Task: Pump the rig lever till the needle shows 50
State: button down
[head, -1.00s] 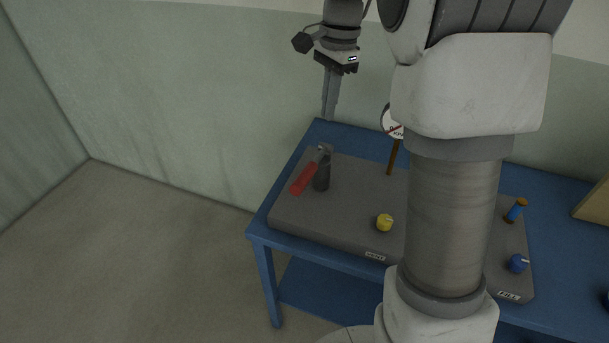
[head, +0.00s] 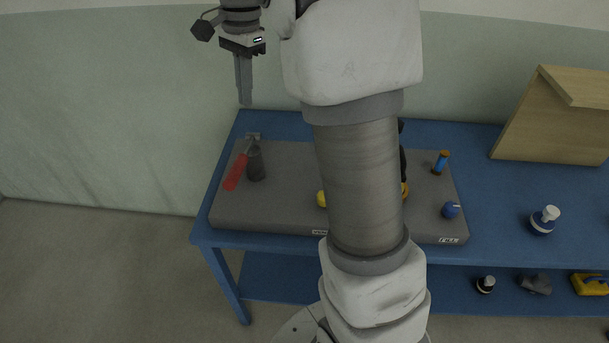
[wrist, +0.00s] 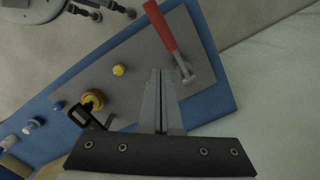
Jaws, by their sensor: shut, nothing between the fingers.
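The rig is a grey slab (head: 285,215) on a blue table. Its lever (head: 236,172) has a red grip and a grey metal end, beside a dark upright cylinder (head: 256,164) at the slab's left. The lever also shows in the wrist view (wrist: 161,28), just right of the fingers. My gripper (head: 245,101) is shut and empty, pointing down above and behind the lever, apart from it. It also shows in the wrist view (wrist: 160,73). No needle or dial face is visible now; my arm hides the middle of the slab.
A yellow knob (head: 321,199), a blue knob (head: 451,210) and a blue-and-orange post (head: 440,163) are on the slab. A wooden board piece (head: 545,125) and a blue-and-white item (head: 544,221) stand to the right. The wall is close behind the table.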

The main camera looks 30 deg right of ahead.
aim_at(234, 165)
dwell(0.7)
jog(key=w+a+n+g+p, duration=0.1)
jog(key=w+a+n+p, duration=0.1)
jog(key=n, duration=1)
jog(key=w+a+n+g+h+p, duration=0.1)
jog(key=a+n+p, duration=0.3)
jog(key=n, duration=0.9)
jog(key=shift+w+g+h+p, duration=0.3)
jog(key=shift+w+g+p, duration=0.1)
jog(key=shift+g, duration=0.2)
jog(key=shift+f, duration=0.1)
jog(key=p+x, duration=0.1)
jog(key=x, duration=1.3)
jog(key=shift+a, duration=0.1)
jog(key=shift+f, duration=0.1)
